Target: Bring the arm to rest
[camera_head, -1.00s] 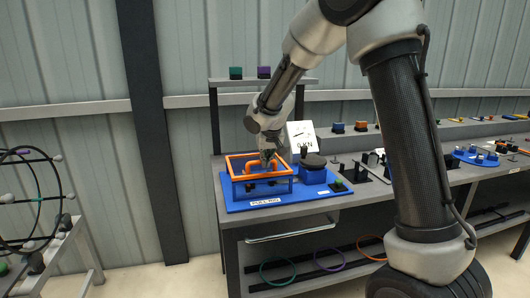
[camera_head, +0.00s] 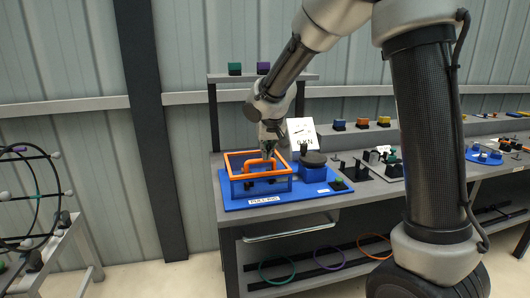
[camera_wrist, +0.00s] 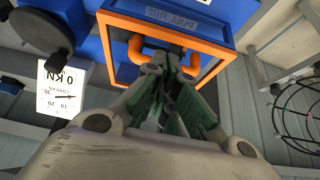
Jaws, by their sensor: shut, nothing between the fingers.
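My gripper (camera_head: 268,150) hangs at the end of my arm, just above the orange handle (camera_head: 260,166) in the pull rig on the bench. In the wrist view its fingers (camera_wrist: 172,105) are together with nothing between them, and the orange handle (camera_wrist: 137,48) shows just beyond the tips. I cannot tell whether the fingertips touch the handle. The rig is a blue box with an orange rim (camera_head: 232,158), standing on a blue base plate (camera_head: 236,203) with a "PULL RIG" label.
A white dial card (camera_head: 301,133) and a dark round-topped blue post (camera_head: 313,162) stand right of the rig. A shelf (camera_head: 290,77) holds a green and a purple block behind. More fixtures line the bench to the right. Left, a ring frame (camera_head: 38,190) stands apart.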

